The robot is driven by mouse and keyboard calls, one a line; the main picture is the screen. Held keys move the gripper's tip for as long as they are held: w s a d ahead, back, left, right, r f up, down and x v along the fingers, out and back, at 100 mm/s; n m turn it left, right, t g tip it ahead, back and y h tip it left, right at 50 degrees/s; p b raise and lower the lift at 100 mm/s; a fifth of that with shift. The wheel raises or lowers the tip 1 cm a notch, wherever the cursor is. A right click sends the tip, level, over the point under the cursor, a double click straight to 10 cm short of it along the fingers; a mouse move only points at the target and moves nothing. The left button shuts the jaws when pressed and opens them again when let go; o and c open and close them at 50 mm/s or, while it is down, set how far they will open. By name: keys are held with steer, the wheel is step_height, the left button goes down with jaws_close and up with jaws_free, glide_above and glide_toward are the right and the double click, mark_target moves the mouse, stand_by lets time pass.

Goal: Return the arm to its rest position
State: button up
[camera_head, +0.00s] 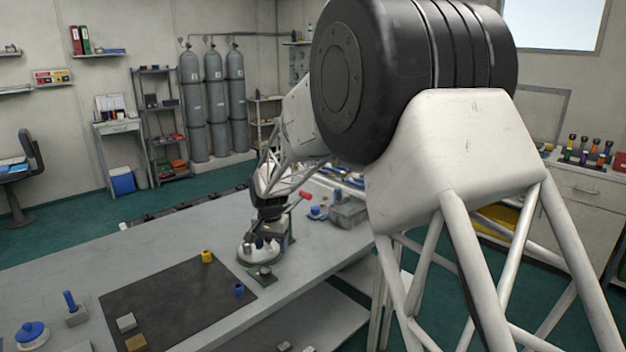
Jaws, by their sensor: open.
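My arm reaches from the large black joint on the right down over the grey workbench (190,245). My gripper (264,238) is small and dark at the arm's lower end, open, just above or beside a round pale fitting (250,256) on the bench. The picture is too small to tell whether they touch. Nothing shows held in the fingers. A red-handled part (304,196) shows just right of my wrist.
A dark mat (170,298) bears a yellow cup-like piece (207,257), a blue piece (239,290) and small blocks. A grey box (348,213) and blue parts sit behind the gripper. Blue-topped items stand front left. Gas cylinders (212,100) stand by the back wall.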

steer(key=s+d+r+n+t, duration=0.1)
steer(key=s+d+r, duration=0.7)
steer(key=s+d, duration=0.3)
steer(key=s+d+r, duration=0.7)
steer(key=s+d, duration=0.3)
steer(key=d, duration=0.1)
steer(key=s+d, duration=0.5)
steer(key=s, duration=0.8)
steer(key=s+d+f+n+t, duration=0.1)
steer(key=s+d, duration=0.5)
steer(key=s, duration=0.7)
steer(key=shift+d+f, duration=0.15)
steer(key=shift+d, duration=0.05)
